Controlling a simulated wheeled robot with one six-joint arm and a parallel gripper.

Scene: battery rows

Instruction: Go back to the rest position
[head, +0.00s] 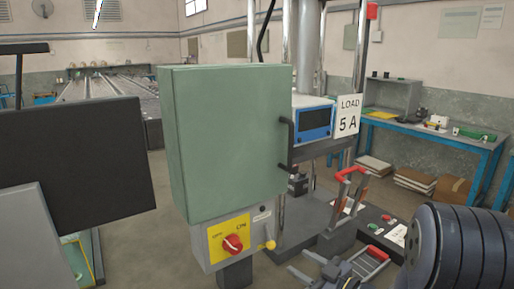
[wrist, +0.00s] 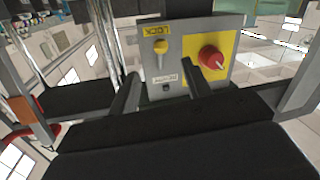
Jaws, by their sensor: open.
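My gripper (wrist: 168,66) is open and empty in the wrist view, its two dark fingers apart in front of the control panel (wrist: 176,85), which appears upside down there. No contact between fingers and panel can be made out. The panel carries a red rotary switch (wrist: 213,59) on a yellow plate and a yellow knob (wrist: 161,47) beside a "LOCK" label. In the head view the red switch (head: 233,244) and yellow knob (head: 268,244) sit below a closed green cabinet (head: 228,140). My arm fills the lower right there.
A black panel (head: 75,165) stands at the left. Behind the cabinet are a blue-fronted instrument (head: 314,122) and a "LOAD 5 A" sign (head: 348,115). A red-handled frame (head: 347,190) stands right of the cabinet. A blue workbench (head: 450,140) is along the right wall.

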